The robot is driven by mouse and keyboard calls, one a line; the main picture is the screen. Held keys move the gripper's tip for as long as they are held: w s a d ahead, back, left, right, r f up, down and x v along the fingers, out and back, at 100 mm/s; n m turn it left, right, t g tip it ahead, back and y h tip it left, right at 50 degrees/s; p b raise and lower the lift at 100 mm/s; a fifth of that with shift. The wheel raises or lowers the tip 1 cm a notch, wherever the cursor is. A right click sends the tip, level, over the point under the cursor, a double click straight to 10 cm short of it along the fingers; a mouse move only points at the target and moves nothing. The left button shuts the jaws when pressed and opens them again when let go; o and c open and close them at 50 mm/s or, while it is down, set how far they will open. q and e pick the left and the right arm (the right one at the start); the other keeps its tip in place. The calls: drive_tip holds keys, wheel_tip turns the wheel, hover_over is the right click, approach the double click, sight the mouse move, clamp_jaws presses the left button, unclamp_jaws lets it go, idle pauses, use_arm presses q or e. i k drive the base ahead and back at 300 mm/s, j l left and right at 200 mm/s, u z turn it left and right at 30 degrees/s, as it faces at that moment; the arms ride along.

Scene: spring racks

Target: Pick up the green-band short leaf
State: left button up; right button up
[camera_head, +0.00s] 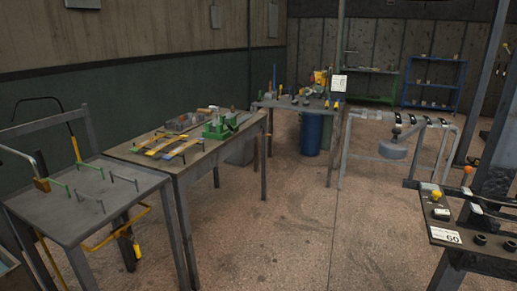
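Neither of my grippers shows in the head view. Several flat strips lie on the wooden table (212,160) in the middle left, some with yellow or orange parts, such as the yellow-ended strip (152,152). A green piece of equipment (220,127) stands behind them on the same table. Thin rods with green parts (60,186) stand on the grey table (78,207) at the near left. I cannot tell at this size which piece is the green-band short leaf.
A far bench (290,104) carries small tools, with a blue barrel (311,134) beneath. A metal rack (346,152) and a dark table (454,226) stand on the right. Blue shelving (433,84) is at the back. The floor (300,220) between the tables is clear.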

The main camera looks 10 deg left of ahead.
sight(138, 147)
drive_tip(key=i, duration=2)
drive_tip(key=i+l+u, duration=0.15)
drive_tip(key=i+u, duration=0.35)
drive_tip(key=i+l+u, duration=0.5)
drive_tip(key=i, duration=0.15)
drive_tip(key=i+l+u, duration=0.5)
